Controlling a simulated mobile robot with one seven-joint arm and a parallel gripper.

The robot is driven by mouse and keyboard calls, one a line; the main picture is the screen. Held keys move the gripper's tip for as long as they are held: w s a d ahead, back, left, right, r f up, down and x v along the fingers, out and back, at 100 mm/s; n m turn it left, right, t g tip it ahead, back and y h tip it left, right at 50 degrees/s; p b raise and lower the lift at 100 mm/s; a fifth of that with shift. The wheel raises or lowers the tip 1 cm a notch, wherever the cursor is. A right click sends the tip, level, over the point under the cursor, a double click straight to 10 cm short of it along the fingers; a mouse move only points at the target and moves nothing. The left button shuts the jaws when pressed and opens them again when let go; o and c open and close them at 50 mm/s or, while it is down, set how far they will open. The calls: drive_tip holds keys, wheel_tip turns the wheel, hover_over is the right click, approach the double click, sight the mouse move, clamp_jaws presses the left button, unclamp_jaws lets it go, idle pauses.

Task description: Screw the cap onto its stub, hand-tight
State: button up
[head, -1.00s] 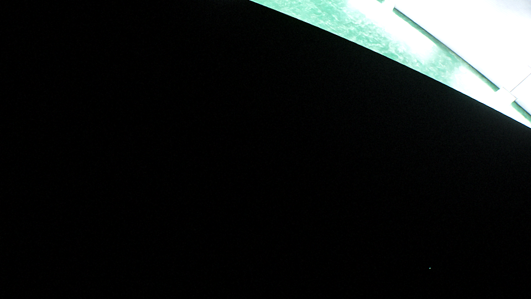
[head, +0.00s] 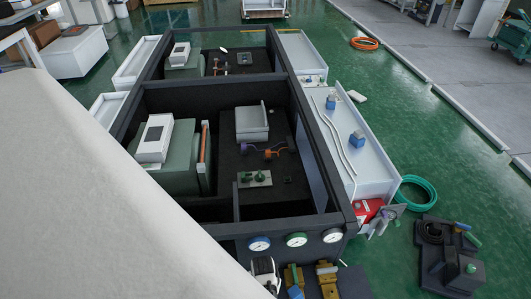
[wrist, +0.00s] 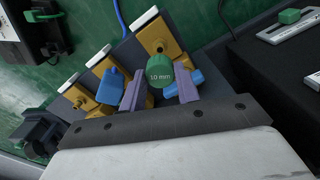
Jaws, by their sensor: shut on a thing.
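In the wrist view, my gripper (wrist: 160,88) has its two purple fingers on either side of a round green cap (wrist: 159,70) marked "10 mm" and is shut on it. Just beyond the cap stands a brass block with a stub (wrist: 163,40), the farthest of three in a slanting row. I cannot tell whether the cap touches that stub. The middle brass block (wrist: 103,68) has a blue part (wrist: 111,84) in front of it. Another blue part (wrist: 181,85) lies partly behind the right finger. In the head view, brass blocks (head: 328,281) show at the bottom edge.
Dark-framed boxes (head: 352,226) fill the middle of the head view, with gauges (head: 297,240) on the near face. A dark fixture with green parts (head: 455,268) stands on the floor at right, near a coiled green hose (head: 420,192). Green floor (head: 385,265) lies open between.

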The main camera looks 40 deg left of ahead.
drive_tip(key=shift+f+b, duration=2.4)
drive_tip(key=shift+f, duration=0.2)
drive_tip(key=shift+r+p, duration=0.1)
drive_tip(key=shift+p, duration=0.5)
drive_tip(key=shift+f, duration=1.35)
idle(0.9)
drive_tip(key=o, duration=1)
drive_tip(key=shift+c, duration=1.3)
